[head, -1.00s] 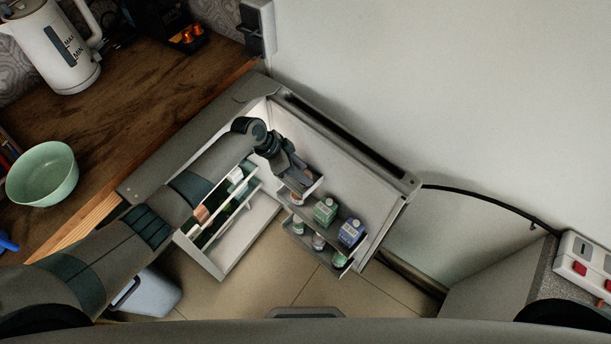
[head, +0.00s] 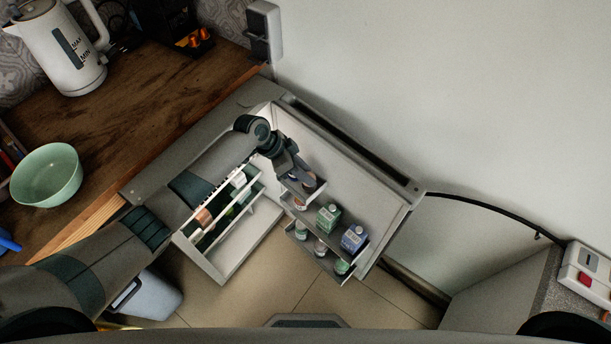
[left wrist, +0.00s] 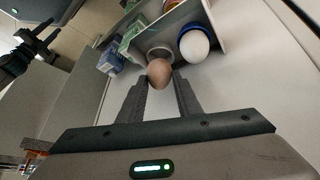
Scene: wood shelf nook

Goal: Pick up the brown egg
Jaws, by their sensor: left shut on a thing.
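The brown egg (left wrist: 159,72) sits between the fingertips of my left gripper (left wrist: 160,80) in the left wrist view. The gripper is shut on it. A pale round cup (left wrist: 160,50) is just behind the egg; I cannot tell whether they touch. In the head view my left gripper (head: 305,180) reaches down to the upper rack of the open fridge door and mostly hides the egg.
A green carton (head: 327,217) and a blue carton (head: 352,237) stand on the door rack below. The door panel (head: 375,215) is close to the gripper. A green bowl (head: 46,175) is on the counter.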

